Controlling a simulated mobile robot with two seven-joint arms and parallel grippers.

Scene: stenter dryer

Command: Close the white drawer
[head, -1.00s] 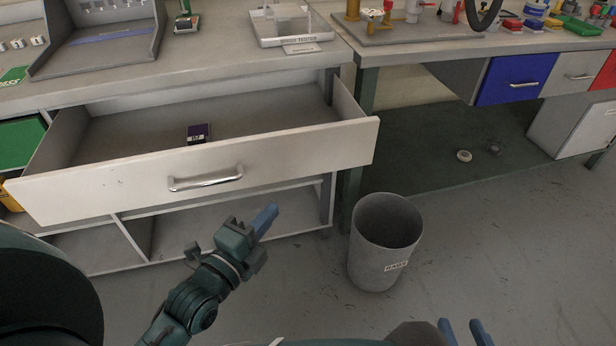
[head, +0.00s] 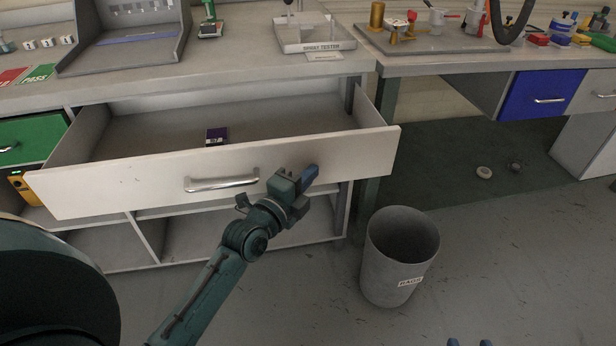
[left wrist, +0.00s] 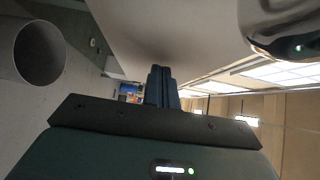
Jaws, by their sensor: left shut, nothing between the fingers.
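The white drawer (head: 110,188) is pulled out from under the workbench, with a small dark purple box (head: 216,136) inside it. Its metal bar handle (head: 222,183) is on the front; a shiny metal part, likely this handle, shows large at the top right of the left wrist view (left wrist: 284,28). My left gripper (head: 309,173) is shut and empty, in front of the drawer front, right of the handle. In the left wrist view its fingers (left wrist: 160,86) are together beside the pale drawer front. Whether they touch it I cannot tell. My right gripper's blue fingertips (head: 468,343) barely show at the bottom edge.
A grey bin (head: 400,258) labelled RAGS stands on the floor right of the drawer. Open shelf compartments (head: 95,245) lie under the drawer. A green drawer (head: 30,138) is at the left, a blue drawer (head: 535,95) at the right. A spray tester tray (head: 313,46) stands on the bench.

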